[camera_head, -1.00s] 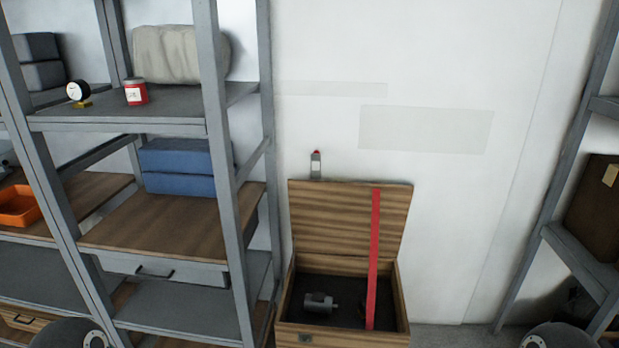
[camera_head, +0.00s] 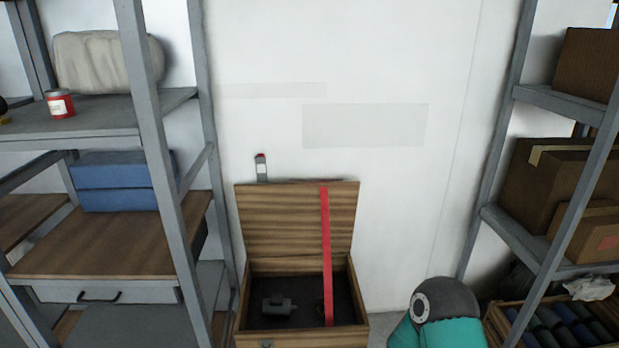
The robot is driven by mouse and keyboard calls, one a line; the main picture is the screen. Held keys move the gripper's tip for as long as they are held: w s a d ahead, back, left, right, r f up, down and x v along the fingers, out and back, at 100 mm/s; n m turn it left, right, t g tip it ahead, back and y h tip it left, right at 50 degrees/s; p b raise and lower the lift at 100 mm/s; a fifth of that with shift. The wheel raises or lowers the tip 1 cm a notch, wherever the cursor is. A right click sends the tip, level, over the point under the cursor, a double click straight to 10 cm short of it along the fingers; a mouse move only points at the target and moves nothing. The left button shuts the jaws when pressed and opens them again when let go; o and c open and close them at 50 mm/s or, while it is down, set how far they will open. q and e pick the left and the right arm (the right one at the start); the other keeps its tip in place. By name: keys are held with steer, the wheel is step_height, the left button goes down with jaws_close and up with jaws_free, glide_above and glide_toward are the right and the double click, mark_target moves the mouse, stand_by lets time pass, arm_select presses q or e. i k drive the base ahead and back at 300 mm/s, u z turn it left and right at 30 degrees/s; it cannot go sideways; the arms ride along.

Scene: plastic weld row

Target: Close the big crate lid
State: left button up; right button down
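The big wooden crate (camera_head: 361,292) stands on the floor against the wall, just right of the left shelving. Its lid (camera_head: 280,222) is raised and leans back towards the wall. A red strap (camera_head: 325,255) runs down the inside of the lid and into the crate. A grey metal part (camera_head: 278,305) lies on the dark crate floor. Part of my arm shows at the bottom, right of the crate. Neither of my grippers is in view.
Grey shelving (camera_head: 160,120) stands close on the left, holding blue boxes (camera_head: 125,182) and a red can (camera_head: 60,103). Shelving (camera_head: 500,150) on the right holds cardboard boxes (camera_head: 550,185). A bin of rolls (camera_head: 560,322) stands below it.

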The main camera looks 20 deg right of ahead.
mark_target(276, 219)
steer(key=i, duration=0.9)
